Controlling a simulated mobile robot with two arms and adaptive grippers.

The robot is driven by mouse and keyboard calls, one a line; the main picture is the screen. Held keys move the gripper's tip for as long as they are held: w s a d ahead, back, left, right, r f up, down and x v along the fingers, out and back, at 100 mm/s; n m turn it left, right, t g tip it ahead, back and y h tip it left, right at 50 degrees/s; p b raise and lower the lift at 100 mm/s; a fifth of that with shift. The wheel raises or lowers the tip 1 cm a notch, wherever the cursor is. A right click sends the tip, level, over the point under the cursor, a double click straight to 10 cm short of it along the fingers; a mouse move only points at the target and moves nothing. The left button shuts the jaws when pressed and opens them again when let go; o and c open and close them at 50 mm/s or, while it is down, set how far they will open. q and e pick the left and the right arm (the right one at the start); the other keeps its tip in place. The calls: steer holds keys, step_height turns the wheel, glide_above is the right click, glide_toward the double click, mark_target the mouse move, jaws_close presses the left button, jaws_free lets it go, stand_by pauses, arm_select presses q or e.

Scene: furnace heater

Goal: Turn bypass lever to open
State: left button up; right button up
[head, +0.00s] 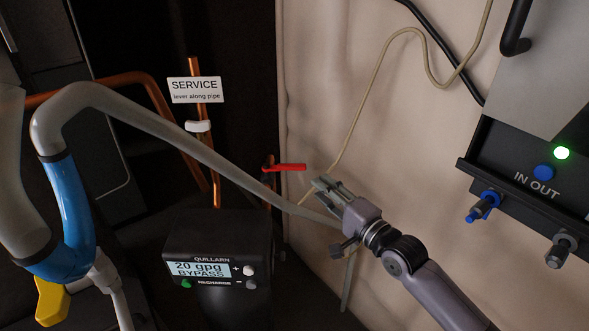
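A red lever (290,167) sticks out sideways, to the right, from a copper pipe (268,190) near the middle of the head view. A white lever-like piece (198,126) sits across another copper pipe, below a sign (195,89) reading "SERVICE lever along pipe". I cannot tell from the frame which is the bypass lever. My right gripper (319,185) is just below and right of the red lever's tip and looks apart from it. Its fingers point up and left; their gap is unclear. My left gripper is not in view.
A black control box (217,245) shows "20 gpg BYPASS". A thick grey hose (160,125) runs behind my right gripper. A blue fitting (70,225) and yellow handle (52,303) are at left. A heater unit (520,175) with a green light hangs at right.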

mark_target(297, 170)
steer(key=b+x, duration=0.1)
steer(key=x, duration=0.9)
steer(key=shift+w+f+b, duration=0.1)
steer(key=shift+w+b, duration=0.05)
steer(key=shift+b, duration=0.25)
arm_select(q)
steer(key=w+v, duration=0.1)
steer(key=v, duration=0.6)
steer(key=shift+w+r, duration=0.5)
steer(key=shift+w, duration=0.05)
arm_select(e)
steer(key=shift+x, duration=0.85)
steer(key=shift+c, duration=0.5)
jaws_close()
